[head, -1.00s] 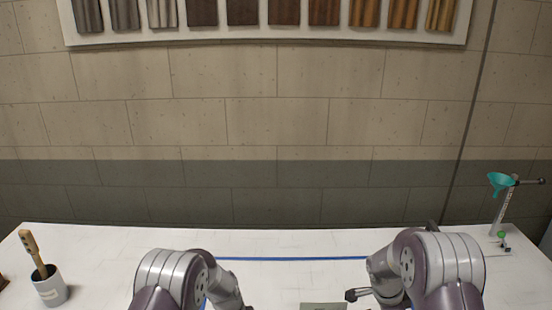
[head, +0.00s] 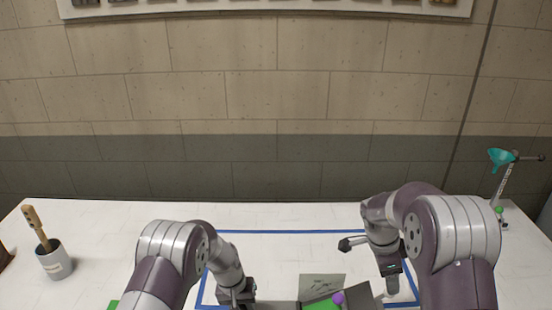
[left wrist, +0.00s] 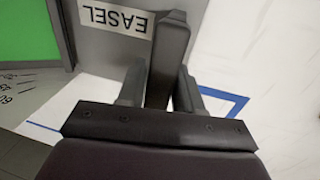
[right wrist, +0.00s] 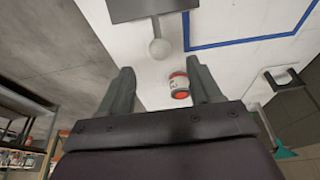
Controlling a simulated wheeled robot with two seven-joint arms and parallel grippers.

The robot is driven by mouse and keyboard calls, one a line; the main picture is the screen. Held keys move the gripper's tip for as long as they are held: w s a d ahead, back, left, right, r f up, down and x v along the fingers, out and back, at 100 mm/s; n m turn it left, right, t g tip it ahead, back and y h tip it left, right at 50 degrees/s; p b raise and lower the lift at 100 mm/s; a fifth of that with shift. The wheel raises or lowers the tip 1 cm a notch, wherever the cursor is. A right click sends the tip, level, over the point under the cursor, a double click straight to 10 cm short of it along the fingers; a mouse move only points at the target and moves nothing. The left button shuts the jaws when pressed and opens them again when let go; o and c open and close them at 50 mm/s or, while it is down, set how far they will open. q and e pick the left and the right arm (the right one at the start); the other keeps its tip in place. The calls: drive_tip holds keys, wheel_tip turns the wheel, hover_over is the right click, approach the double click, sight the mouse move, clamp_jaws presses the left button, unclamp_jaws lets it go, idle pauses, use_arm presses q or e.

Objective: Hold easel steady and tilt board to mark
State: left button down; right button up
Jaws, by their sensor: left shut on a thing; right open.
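The easel (left wrist: 142,38) is a grey panel with an "EASEL" label, seen in the left wrist view. My left gripper (left wrist: 158,85) is shut on its dark upright bar (left wrist: 172,45). In the head view my left gripper (head: 238,295) is at the easel's left side. The green face (left wrist: 25,30) also shows in the left wrist view. My right gripper (head: 391,285) is open and empty, to the right of the board. It also shows open in the right wrist view (right wrist: 163,85).
A blue line (head: 290,231) borders the work area. A cup with a wooden tool (head: 54,262) is at left. A teal funnel on a stand (head: 501,160) is at right. A red-capped jar (right wrist: 179,86) shows beyond my right fingers.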

use_arm(q)
drive_tip(key=c, duration=0.7)
unclamp_jaws()
drive_tip(key=shift+o, duration=0.2)
drive_tip(key=shift+d, duration=0.1)
use_arm(e)
drive_tip(key=v, duration=0.3)
drive_tip(key=shift+r, duration=0.35)
